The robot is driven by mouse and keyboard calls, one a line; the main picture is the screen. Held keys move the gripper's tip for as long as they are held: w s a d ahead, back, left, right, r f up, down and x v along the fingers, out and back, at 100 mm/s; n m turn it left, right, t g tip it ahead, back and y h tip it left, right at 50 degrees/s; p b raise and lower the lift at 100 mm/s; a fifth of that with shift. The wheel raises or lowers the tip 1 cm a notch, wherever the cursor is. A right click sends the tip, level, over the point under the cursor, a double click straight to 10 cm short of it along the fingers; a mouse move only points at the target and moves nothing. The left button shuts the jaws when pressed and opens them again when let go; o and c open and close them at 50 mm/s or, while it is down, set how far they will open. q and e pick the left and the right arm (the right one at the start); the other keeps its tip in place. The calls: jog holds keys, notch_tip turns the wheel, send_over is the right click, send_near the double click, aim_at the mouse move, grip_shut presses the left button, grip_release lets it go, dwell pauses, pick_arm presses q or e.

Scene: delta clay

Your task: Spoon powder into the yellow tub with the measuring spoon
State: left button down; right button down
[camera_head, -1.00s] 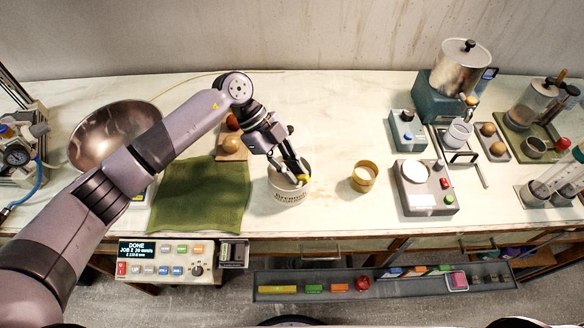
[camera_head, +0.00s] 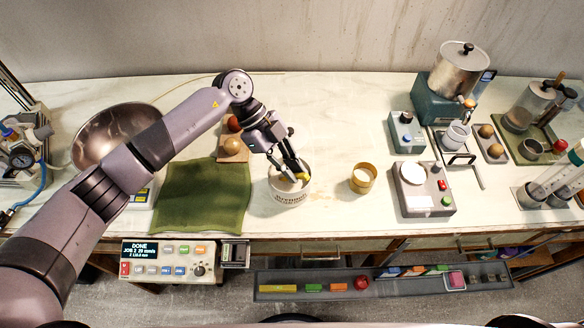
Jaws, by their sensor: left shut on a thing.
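My left gripper (camera_head: 292,170) is over the white tub with dark lettering (camera_head: 291,196). It is shut on a small yellow thing (camera_head: 304,177), most likely the measuring spoon, at the tub's mouth. The spoon's bowl is hidden by the fingers and the tub rim, so I cannot tell whether it holds powder. The yellow tub (camera_head: 362,187) stands upright on the bench to the right of the white tub, apart from it, with pale content or a pale inside showing. My right gripper is not in view.
A green cloth (camera_head: 200,205) lies left of the white tub, with a metal bowl (camera_head: 90,150) beyond it. A scale-like device with a round white plate (camera_head: 440,200) stands right of the yellow tub. A control box (camera_head: 165,271) and a parts tray (camera_head: 410,292) sit at the front.

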pick_arm(q)
jog(key=shift+r+p, duration=2.7)
jog(key=shift+r, duration=0.85)
jog(key=shift+f, duration=0.1)
